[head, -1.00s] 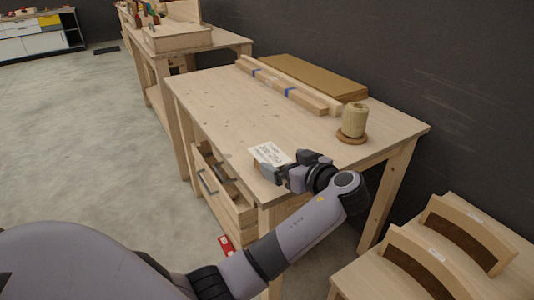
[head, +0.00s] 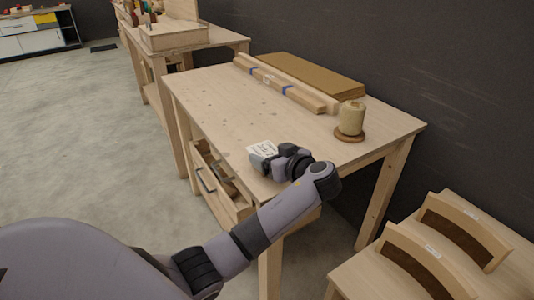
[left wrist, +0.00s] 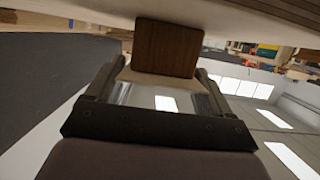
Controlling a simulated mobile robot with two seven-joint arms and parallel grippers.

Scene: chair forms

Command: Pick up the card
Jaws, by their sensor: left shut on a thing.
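The white card (head: 262,149) with dark writing is at the near edge of the workbench in the head view. My left gripper (head: 262,160) is shut on it at that edge, and its fingers cover the card's near part. In the left wrist view a flat brown piece (left wrist: 168,47) stands between my fingertips (left wrist: 167,78); it appears to be the card's other side. I cannot tell whether the card still touches the bench top. My right gripper is not in view.
The workbench (head: 215,105) has clear top space left of the gripper. A twine spool (head: 351,118) on a round wooden base, wooden strips (head: 290,90) and a brown board (head: 312,75) lie farther back. An open drawer (head: 218,180) is below. Chair forms (head: 440,250) stand at lower right.

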